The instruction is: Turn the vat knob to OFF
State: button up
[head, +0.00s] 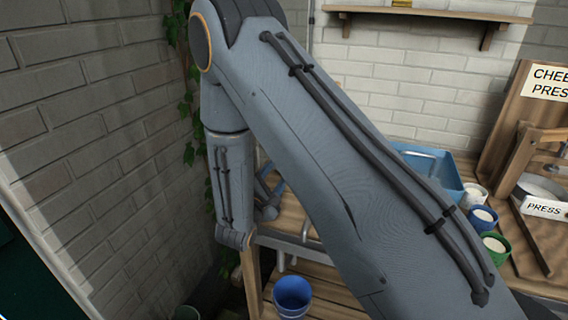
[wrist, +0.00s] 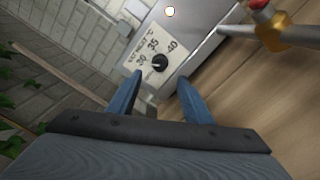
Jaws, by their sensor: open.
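The vat knob (wrist: 160,62) is a small round black knob on a white dial plate (wrist: 148,48) in the wrist view. The plate carries the marks 30, 35 and 40 and lettering that seems to read VAT HEAT °C. A light pointer mark shows on the knob's left side, toward the 30 side; I cannot read its exact setting. My gripper (wrist: 158,92) has two blue fingers, spread apart, with nothing between them. The knob lies just beyond the fingertips, apart from them. In the head view my arm hides the knob and most of the vat.
A brass and red valve (wrist: 285,30) juts out right of the dial in the wrist view. The head view shows a blue basin (head: 430,165), several cups, a cheese press (head: 535,150), a blue bucket (head: 292,295) below and a brick wall (head: 90,120) at left.

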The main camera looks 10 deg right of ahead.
jog(key=p+x, duration=0.2)
jog(key=x, duration=0.5)
jog(key=shift+w+d, duration=0.15)
jog(key=shift+w, duration=0.1)
jog(key=shift+c, duration=0.3)
jog(key=c, duration=1)
